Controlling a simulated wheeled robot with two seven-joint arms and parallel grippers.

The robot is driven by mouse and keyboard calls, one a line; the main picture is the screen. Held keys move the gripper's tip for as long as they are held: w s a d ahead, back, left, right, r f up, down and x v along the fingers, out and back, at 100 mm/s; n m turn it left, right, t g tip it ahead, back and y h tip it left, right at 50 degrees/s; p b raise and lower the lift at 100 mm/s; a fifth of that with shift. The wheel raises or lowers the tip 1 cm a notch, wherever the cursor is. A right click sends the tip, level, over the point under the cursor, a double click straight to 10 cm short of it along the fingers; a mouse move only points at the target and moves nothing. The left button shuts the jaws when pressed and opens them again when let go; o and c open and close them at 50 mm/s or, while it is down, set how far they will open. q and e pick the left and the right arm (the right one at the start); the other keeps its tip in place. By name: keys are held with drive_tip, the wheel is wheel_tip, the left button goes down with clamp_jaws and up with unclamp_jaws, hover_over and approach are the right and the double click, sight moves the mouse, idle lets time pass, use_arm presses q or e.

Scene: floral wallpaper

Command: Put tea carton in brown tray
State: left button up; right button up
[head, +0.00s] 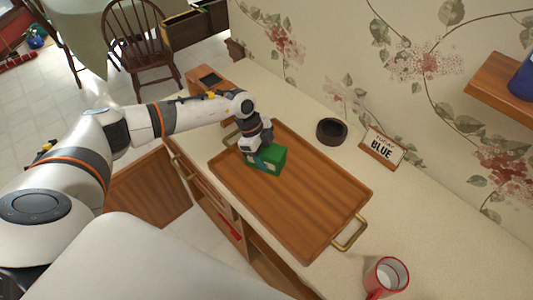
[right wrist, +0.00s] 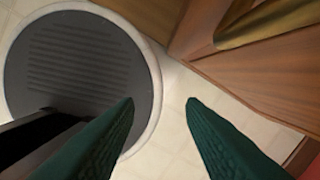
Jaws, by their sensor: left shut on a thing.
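The green tea carton (head: 271,157) is at the far left end of the brown tray (head: 305,212), over the tray's inner floor. My left gripper (head: 259,160) is shut on the carton from its left side. I cannot tell whether the carton touches the tray floor. The tray lies on the counter and has brass handles at its ends. My right gripper (right wrist: 160,105) shows in the right wrist view with its two dark green fingers apart and nothing between them. It is away from the counter top, above the floor.
A red mug (head: 387,277) stands on the counter near the tray's near end. A wall shelf (head: 502,88) juts out at the right. An open drawer or cabinet front is below the counter.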

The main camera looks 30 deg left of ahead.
use_arm(q)
drive_tip(key=shift+w, duration=0.1)
drive_tip(key=o, duration=1)
drive_tip(key=shift+o, duration=0.2)
drive_tip(key=shift+r, duration=0.15)
drive_tip(key=b+v, duration=0.2)
drive_tip(key=v, duration=1)
